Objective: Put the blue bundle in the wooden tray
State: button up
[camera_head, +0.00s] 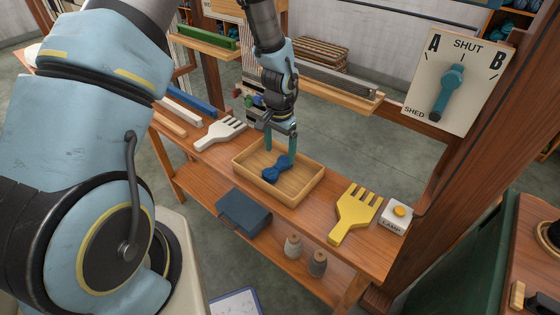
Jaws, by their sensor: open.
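The blue bundle (271,174) is a twisted skein lying inside the wooden tray (311,187), towards the tray's middle. The tray is a shallow, light-wood box on the wooden bench. My gripper (281,148) points down over the tray, with its teal fingers apart. The right finger comes down close to the upper end of the bundle; I cannot tell whether it touches. Nothing shows held between the fingers.
A white fork-like comb (220,132) lies left of the tray and a yellow one (353,213) right of it. A white lamp button box (396,216) stands at the bench's right end. A dark blue box (243,212) and two spools (293,246) sit on the lower shelf.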

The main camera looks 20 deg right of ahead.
aim_at(280, 163)
notch_tip(280, 163, up, 7)
jog(key=b, duration=0.1)
jog(key=w+a+r+n, duration=0.1)
jog(key=a+r+n, duration=0.1)
jog(key=a+r, duration=0.35)
jog(key=w+a+r+n, duration=0.1)
jog(key=a+r+n, duration=0.15)
jog(key=a, duration=0.65)
jog(key=s+a+r+n, duration=0.2)
jog(key=s+a+n, duration=0.1)
jog(key=a, duration=0.5)
jog(key=s+a+r+n+t, duration=0.1)
jog(key=s+a+r+n, duration=0.1)
jog(key=a, duration=0.5)
jog(key=shift+s+a+r+n+t, duration=0.35)
jog(key=shift+s+n, duration=0.2)
jog(key=shift+n, duration=0.2)
